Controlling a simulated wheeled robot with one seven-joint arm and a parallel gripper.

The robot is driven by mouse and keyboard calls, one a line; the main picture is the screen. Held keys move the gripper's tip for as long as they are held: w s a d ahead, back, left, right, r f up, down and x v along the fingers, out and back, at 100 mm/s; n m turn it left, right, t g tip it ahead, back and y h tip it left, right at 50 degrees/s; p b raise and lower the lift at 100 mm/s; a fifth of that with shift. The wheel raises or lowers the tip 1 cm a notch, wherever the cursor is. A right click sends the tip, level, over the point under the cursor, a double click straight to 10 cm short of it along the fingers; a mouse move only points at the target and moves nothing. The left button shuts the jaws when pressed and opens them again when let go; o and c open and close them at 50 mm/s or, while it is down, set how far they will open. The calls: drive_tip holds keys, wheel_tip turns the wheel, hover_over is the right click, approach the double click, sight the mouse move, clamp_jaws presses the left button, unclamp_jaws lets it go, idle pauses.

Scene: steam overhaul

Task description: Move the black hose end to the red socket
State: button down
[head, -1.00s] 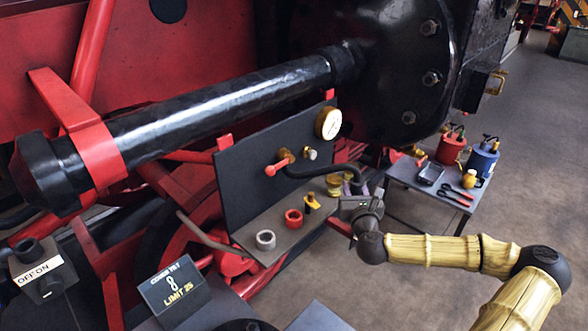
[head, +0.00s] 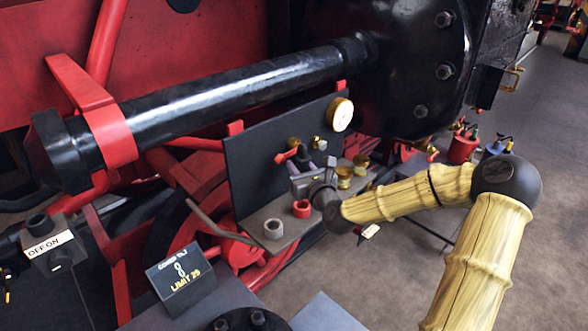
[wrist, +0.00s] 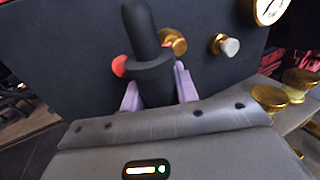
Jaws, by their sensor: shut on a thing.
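My gripper (head: 314,168) is shut on the black hose end. In the wrist view the hose end (wrist: 150,65) stands roughly upright, with a wide collar, between the two lavender fingers (wrist: 158,88). The red socket (head: 302,208) sits on the grey shelf in the head view, just below and in front of my gripper. The hose end looks to be above shelf level, behind the red socket. Its lower tip is hidden by my gripper, and the red socket cannot be made out in the wrist view.
A grey socket (head: 273,229) stands left of the red one. Brass fittings (head: 345,176) stand to the right. Behind rises a dark panel (head: 255,165) with a red-handled valve (head: 287,155), a white-knobbed brass valve (wrist: 225,45) and a gauge (head: 341,114).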

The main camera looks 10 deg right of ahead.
idle(0.4)
wheel_tip(320, 180, down, 5)
drive_tip(key=b, duration=0.4)
drive_tip(key=shift+r, duration=0.1)
idle(0.7)
drive_tip(key=shift+s+f+b, duration=0.1)
drive_tip(key=shift+f+b, duration=0.6)
drive_tip(key=shift+f, duration=0.65)
idle(2.0)
drive_tip(key=shift+f+b, duration=0.4)
drive_tip(key=shift+f, duration=0.2)
drive_tip(key=c, duration=1)
unclamp_jaws()
drive_tip(key=shift+r, duration=0.1)
drive_tip(key=shift+o, duration=0.2)
drive_tip(key=shift+s, duration=0.1)
